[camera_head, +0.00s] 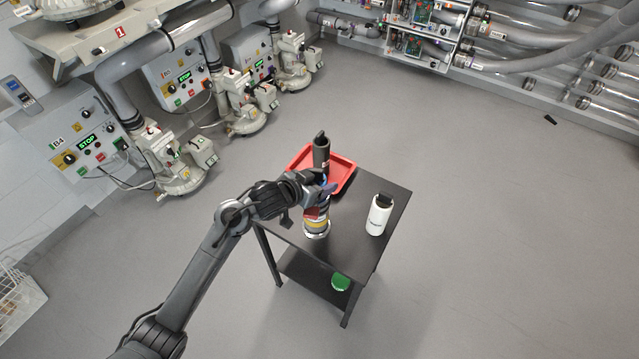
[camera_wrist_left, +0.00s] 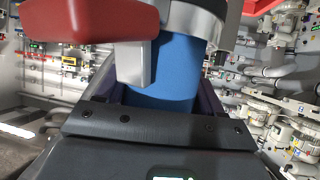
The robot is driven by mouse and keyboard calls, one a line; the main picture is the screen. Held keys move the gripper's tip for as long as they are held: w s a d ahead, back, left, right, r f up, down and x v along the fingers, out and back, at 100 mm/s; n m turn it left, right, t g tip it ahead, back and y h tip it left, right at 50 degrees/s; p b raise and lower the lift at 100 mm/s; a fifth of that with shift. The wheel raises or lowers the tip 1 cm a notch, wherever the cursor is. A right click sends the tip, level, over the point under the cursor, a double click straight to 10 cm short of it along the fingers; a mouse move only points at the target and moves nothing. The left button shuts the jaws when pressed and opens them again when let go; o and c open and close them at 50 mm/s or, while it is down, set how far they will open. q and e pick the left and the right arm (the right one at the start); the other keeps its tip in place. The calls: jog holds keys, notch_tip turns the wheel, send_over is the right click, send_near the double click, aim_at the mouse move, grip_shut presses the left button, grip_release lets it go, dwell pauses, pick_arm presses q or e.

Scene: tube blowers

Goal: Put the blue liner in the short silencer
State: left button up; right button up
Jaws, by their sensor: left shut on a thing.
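My left gripper (camera_head: 322,190) is over the table, shut on the blue liner. The liner shows in the left wrist view as a blue cylinder (camera_wrist_left: 165,70) between purple fingers, with a grey ring around its upper end. In the head view the hand hides most of it. A short upright cylinder with yellow, white and silver bands (camera_head: 317,226) stands just below the gripper in the picture; it may be the short silencer. I cannot tell whether the liner touches it. My right gripper is not in view.
The black table (camera_head: 348,228) holds a red tray (camera_head: 345,172), a dark upright cylinder (camera_head: 321,152) at the tray, and a white bottle (camera_head: 378,216) at right. Blower machines (camera_head: 180,165) line the left wall.

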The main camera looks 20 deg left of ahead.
pick_arm(q)
jog(key=shift+f, duration=0.5)
